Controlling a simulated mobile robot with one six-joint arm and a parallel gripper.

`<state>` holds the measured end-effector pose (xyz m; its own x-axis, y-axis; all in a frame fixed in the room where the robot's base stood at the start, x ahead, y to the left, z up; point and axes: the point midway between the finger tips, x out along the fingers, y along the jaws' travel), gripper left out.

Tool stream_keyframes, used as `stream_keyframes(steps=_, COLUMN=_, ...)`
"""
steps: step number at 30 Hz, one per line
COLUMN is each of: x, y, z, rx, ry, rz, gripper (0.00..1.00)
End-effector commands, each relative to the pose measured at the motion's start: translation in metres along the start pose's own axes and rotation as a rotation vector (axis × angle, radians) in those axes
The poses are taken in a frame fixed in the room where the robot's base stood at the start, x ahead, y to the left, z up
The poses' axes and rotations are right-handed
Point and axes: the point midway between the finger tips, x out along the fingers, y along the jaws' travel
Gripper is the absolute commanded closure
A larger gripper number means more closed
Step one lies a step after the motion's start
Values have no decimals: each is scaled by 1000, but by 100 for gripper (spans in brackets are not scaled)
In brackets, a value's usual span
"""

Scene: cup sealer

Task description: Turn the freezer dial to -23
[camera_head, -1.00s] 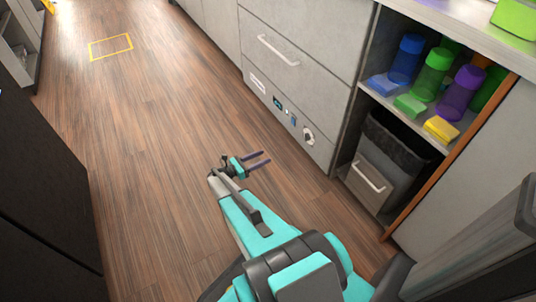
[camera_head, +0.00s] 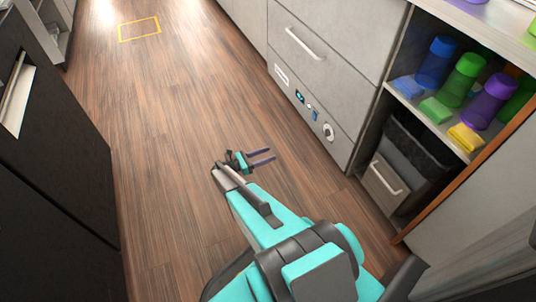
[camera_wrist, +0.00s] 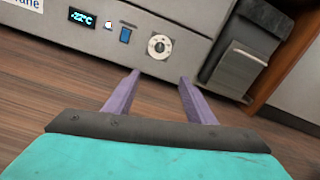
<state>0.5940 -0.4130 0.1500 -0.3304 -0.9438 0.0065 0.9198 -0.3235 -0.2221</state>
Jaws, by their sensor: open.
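The freezer dial (camera_head: 328,132) is a round knob with a pale rim on the low grey freezer panel (camera_head: 305,100). The dial also shows in the wrist view (camera_wrist: 159,46), above and between my fingertips. A small display (camera_wrist: 82,18) left of it appears to read -22°C. A blue switch (camera_wrist: 125,35) sits between the display and the dial. My gripper (camera_head: 268,157) is open and empty, with two purple fingers pointing at the panel. In the wrist view my gripper (camera_wrist: 160,78) is apart from the dial, with nothing between the fingers.
Right of the freezer, an open shelf (camera_head: 440,125) holds several coloured bottles and sponges. Below it is a bin (camera_head: 385,180) with a black liner. A dark cabinet (camera_head: 50,130) stands at left. The wooden floor (camera_head: 160,130) between is clear.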

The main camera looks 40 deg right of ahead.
Motion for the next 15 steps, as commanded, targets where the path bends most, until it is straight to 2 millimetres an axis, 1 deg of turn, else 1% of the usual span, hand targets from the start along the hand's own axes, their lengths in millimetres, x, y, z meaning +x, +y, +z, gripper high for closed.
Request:
stream_keyframes(steps=5, x=-4, y=-10, z=-4, rx=19, ry=33, rz=-2, gripper=50)
stream_keyframes(steps=8, x=-10, y=-23, z=-12, rx=48, ry=79, rz=-6, gripper=50)
stream_keyframes(steps=11, x=-18, y=-42, z=-22, rx=91, ry=145, rz=-18, gripper=50)
stream_keyframes(steps=15, x=-36, y=-74, z=-40, rx=166, ry=261, rz=-45, gripper=50)
